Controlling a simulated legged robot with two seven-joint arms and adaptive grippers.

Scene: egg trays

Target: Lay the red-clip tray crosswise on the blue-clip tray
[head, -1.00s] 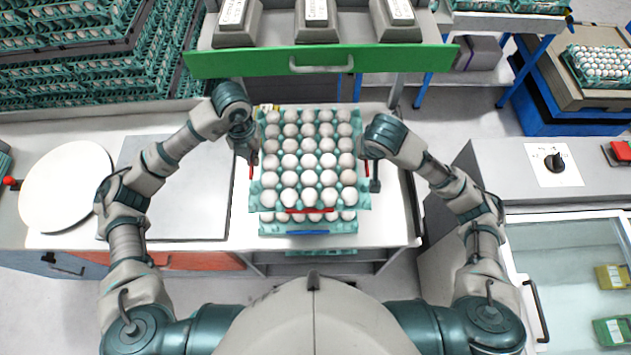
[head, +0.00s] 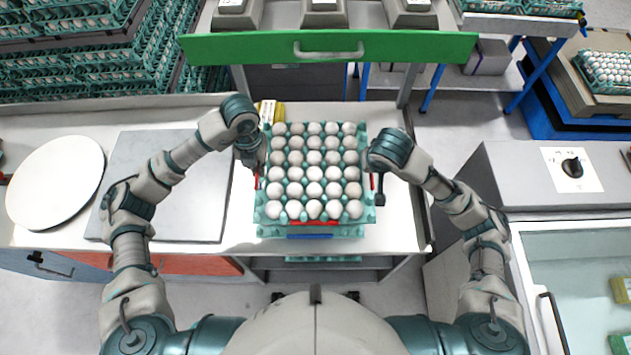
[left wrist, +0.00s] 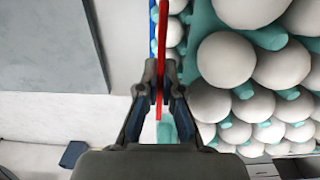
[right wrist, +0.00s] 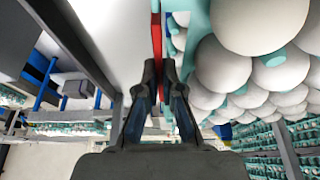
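The red-clip tray (head: 262,214), teal and full of white eggs, is above the blue-clip tray (head: 345,232). Its red front clip (head: 312,223) sits just over the blue clip (head: 310,236). The upper tray hides most of the lower one; I cannot tell whether they touch. My left gripper (head: 257,180) is shut on the red strip at the upper tray's left side, seen in the left wrist view (left wrist: 161,60). My right gripper (head: 376,188) is shut on the right-side red strip, seen in the right wrist view (right wrist: 157,35).
A grey plate (head: 170,185) and a white round board (head: 57,190) lie left on the white table. A yellow box (head: 270,113) stands behind the trays. A green drawer front (head: 330,47) overhangs the back. A grey cabinet (head: 520,180) stands right.

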